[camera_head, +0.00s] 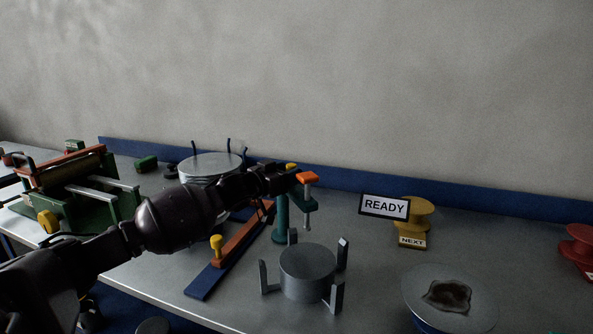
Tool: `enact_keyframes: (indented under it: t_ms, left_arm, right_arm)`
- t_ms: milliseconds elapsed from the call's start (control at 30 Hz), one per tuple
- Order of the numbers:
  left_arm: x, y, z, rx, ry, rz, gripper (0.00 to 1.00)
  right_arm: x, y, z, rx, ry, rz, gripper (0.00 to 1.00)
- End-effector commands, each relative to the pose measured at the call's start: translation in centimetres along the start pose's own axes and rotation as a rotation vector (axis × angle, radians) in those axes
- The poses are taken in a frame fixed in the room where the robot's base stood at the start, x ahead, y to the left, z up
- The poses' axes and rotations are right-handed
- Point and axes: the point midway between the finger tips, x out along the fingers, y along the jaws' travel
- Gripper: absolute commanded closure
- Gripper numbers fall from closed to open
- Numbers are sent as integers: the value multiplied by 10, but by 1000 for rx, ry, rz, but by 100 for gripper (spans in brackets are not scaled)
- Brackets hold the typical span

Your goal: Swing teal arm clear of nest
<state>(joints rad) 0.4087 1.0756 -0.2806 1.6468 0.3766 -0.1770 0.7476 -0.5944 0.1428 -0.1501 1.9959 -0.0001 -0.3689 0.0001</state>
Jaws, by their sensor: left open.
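The teal post (281,218) stands on the table behind the nest. At its top is a short arm with an orange block (307,178) and a grey rod (308,212) hanging below it. The teal of the arm itself is mostly hidden by my gripper. The nest (308,272), a grey cylinder among several upright prongs, stands in front of the post, nearer me. My left gripper (290,176) reaches in from the left and is open at the post's top, close beside the orange block. I cannot tell if it touches. My right gripper is not in view.
An orange bar on a blue strip (205,285) lies left of the nest. A round grey plate (210,163) stands behind my arm, and a green roller machine (85,195) is at far left. A READY sign (385,207), yellow spool (420,212) and stained disc (425,310) are right.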

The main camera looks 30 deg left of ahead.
Motion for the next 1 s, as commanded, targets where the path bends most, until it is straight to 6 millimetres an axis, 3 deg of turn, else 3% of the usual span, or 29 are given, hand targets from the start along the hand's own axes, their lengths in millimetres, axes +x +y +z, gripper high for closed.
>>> enact_keyframes:
  t_ms: [300,733,767,1000]
  left_arm:
    - [30,0,0,0,0,0,44]
    - [36,0,0,0,-1,0,44]
    - [36,0,0,0,-1,0,45]
    - [36,0,0,1,-1,0,82]
  right_arm:
    - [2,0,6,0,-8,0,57]
    - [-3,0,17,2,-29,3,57]
    - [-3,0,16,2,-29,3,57]
    - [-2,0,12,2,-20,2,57]
